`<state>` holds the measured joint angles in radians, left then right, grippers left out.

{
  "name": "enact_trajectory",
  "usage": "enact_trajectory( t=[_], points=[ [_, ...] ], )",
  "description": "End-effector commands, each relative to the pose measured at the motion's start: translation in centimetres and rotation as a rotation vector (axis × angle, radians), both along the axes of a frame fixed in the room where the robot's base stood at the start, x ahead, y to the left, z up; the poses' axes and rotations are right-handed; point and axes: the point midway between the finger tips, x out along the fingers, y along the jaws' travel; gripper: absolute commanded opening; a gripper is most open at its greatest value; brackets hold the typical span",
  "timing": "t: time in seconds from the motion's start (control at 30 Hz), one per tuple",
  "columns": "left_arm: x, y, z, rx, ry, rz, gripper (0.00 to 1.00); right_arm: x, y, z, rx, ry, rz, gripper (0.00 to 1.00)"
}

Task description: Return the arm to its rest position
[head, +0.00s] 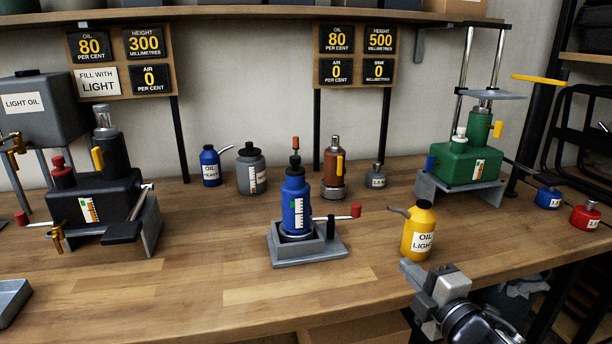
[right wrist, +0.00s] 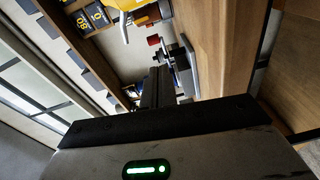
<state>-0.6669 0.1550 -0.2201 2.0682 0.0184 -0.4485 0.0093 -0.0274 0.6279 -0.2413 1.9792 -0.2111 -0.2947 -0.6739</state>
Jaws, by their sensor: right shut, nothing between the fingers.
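My right gripper (head: 412,277) is at the front edge of the workbench in the head view, in front of the yellow oil bottle (head: 419,235). Its fingers are shut with nothing between them. A gap to the bottle is hard to judge. In the right wrist view the dark fingers (right wrist: 157,90) reach away from the camera, with the bench and a red-knobbed lever beyond. My left gripper is not in view.
A blue bottle jack (head: 296,205) stands in a grey tray at the bench middle, its red-tipped lever (head: 340,214) pointing right. A black jack (head: 95,200) stands left and a green jack (head: 470,160) back right. Clear wood (head: 200,285) lies at the front left.

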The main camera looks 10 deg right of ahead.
Motion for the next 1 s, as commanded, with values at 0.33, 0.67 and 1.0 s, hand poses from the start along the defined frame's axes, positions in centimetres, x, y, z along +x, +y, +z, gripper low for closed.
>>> enact_trajectory(
  t=[0.33,0.67,1.0],
  points=[
    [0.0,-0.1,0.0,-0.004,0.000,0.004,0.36,-13.1,6.7,-15.9,0.857,0.571,-0.209,0.00],
    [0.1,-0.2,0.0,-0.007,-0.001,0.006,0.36,-21.3,9.9,-20.9,1.301,0.821,-0.449,0.00],
    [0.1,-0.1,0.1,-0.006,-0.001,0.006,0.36,-21.4,9.9,-21.0,1.302,0.823,-0.451,0.00]
  ],
)
